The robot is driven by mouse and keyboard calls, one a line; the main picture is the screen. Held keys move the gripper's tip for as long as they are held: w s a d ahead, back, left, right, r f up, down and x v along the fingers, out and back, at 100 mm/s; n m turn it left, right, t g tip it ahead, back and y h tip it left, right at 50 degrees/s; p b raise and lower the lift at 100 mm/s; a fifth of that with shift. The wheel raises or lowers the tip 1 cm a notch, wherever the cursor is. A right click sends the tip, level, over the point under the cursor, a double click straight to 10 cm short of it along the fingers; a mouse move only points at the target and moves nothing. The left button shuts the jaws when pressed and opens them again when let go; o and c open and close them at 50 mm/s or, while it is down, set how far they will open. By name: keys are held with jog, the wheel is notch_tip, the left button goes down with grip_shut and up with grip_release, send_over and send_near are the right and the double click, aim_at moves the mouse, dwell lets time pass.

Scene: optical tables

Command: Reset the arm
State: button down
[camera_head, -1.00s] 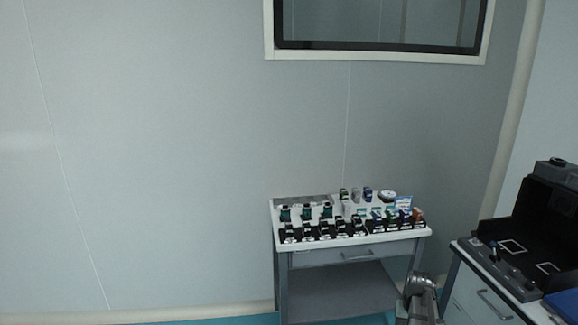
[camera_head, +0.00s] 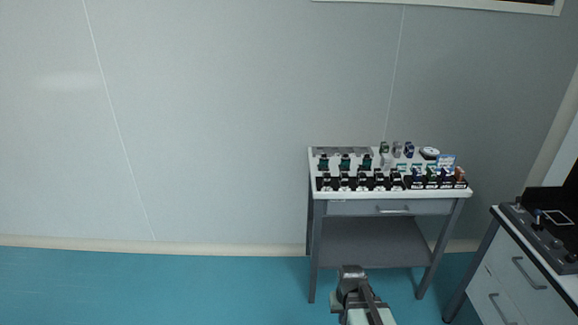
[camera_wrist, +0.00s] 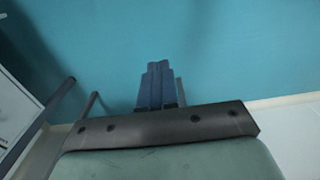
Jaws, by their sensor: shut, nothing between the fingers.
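My gripper (camera_wrist: 158,72) shows in the wrist view with its two fingers together and nothing between them, over the bare blue-green floor. In the head view my arm (camera_head: 358,300) is at the bottom, a little right of the middle, in front of the small table. The fingertips cannot be made out there. The gripper touches nothing that I can see.
A grey table (camera_head: 340,208) with a drawer carries several small optical parts. A white drawer cabinet (camera_head: 508,268) with a black device (camera_head: 545,225) stands at the right. The blue floor (camera_head: 150,290) at the left is clear, before a pale wall (camera_head: 220,130).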

jog(key=s+f+g, duration=0.3)
jog(key=s+f, duration=0.7)
jog(key=s, duration=0.5)
jog(key=s+f+g, duration=0.3)
jog(key=s+f, duration=0.7)
jog(key=s, duration=0.5)
jog(key=shift+f+g, duration=0.3)
jog(key=shift+g, duration=0.1)
